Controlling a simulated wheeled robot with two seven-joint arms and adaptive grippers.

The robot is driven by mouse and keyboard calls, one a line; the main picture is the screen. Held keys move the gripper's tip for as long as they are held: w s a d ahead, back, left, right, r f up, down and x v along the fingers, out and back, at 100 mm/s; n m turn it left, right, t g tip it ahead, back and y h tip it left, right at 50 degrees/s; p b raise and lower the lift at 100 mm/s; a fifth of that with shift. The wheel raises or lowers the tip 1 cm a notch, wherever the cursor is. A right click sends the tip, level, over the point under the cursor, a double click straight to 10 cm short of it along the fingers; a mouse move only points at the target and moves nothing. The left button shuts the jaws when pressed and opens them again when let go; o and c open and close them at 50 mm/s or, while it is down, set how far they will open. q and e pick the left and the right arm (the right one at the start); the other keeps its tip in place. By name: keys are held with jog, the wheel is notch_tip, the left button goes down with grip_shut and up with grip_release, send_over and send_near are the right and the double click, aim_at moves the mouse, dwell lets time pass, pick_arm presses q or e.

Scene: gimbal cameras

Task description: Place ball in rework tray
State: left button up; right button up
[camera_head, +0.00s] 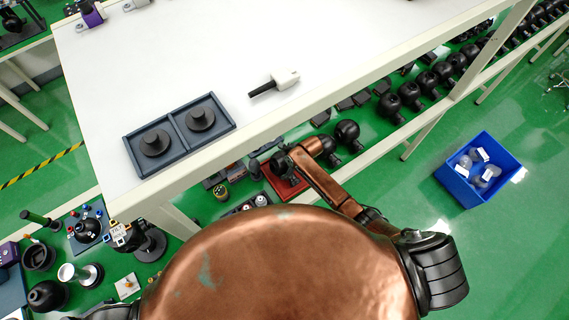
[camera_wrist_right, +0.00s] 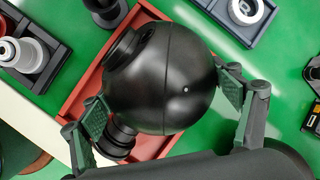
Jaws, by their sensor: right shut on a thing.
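A glossy black ball (camera_wrist_right: 168,75), with a short round collar on its upper left side, fills the middle of the right wrist view. My right gripper (camera_wrist_right: 163,100) is shut on it, with one finger pad on each side. A red tray (camera_wrist_right: 70,103), apparently the rework tray, lies behind and below the ball. I cannot tell whether the ball touches its floor. In the head view the red tray (camera_head: 291,190) is beyond my copper body, and my right gripper (camera_head: 282,163) is over it, partly hiding it. My left gripper is not in view.
A white table (camera_head: 200,65) holds a dark two-part tray (camera_head: 177,129) and a white-handled tool (camera_head: 285,78). Several black units (camera_head: 347,132) stand under it. A blue bin (camera_head: 456,185) is on the green floor at right. Dark trays flank the red one.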

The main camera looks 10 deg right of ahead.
jog(key=o, duration=1.6)
jog(key=v, duration=1.2)
